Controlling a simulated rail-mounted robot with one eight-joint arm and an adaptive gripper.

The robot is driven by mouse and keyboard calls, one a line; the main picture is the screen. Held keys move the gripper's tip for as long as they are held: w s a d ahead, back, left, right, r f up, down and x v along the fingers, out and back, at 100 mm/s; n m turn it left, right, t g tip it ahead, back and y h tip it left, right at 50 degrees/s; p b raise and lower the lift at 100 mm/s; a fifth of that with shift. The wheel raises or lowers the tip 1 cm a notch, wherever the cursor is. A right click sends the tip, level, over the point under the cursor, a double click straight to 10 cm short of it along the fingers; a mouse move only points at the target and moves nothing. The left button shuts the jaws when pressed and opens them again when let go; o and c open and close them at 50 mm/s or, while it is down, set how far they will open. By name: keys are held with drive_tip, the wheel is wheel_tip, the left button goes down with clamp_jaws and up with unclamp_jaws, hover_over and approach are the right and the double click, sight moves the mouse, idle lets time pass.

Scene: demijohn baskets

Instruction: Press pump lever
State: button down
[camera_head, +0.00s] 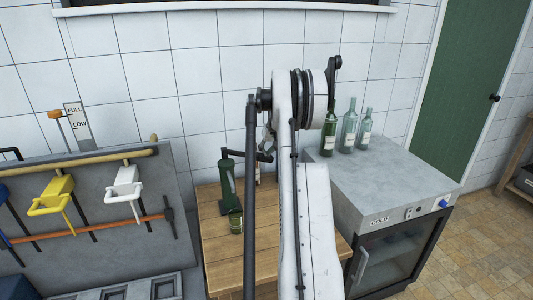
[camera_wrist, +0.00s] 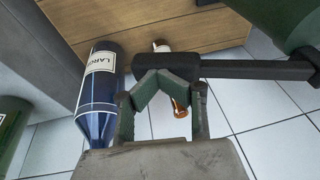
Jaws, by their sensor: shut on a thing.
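The pump is a dark green body (camera_head: 227,183) standing on the wooden table in the head view, with a black lever (camera_head: 262,156) reaching right toward my arm. In the wrist view the green pump body (camera_wrist: 278,18) fills the upper right corner, and its black lever bar (camera_wrist: 258,69) runs left to my gripper. My gripper (camera_wrist: 165,98) is shut on the end of the lever, its green-padded fingers bent around that end.
Several bottles stand on the grey-topped cooler (camera_head: 400,190) at right. A grey panel (camera_head: 95,215) with yellow and white taps is at left.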

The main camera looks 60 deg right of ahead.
drive_tip(key=shift+s, duration=0.1)
drive_tip(key=shift+r, duration=0.25)
drive_tip(key=s+d+v, duration=0.1)
drive_tip(key=d+v, duration=0.1)
drive_tip(key=v, duration=1.1)
drive_tip(key=shift+s+d, duration=0.15)
drive_tip(key=shift+d, duration=0.25)
drive_tip(key=shift+a, duration=0.1)
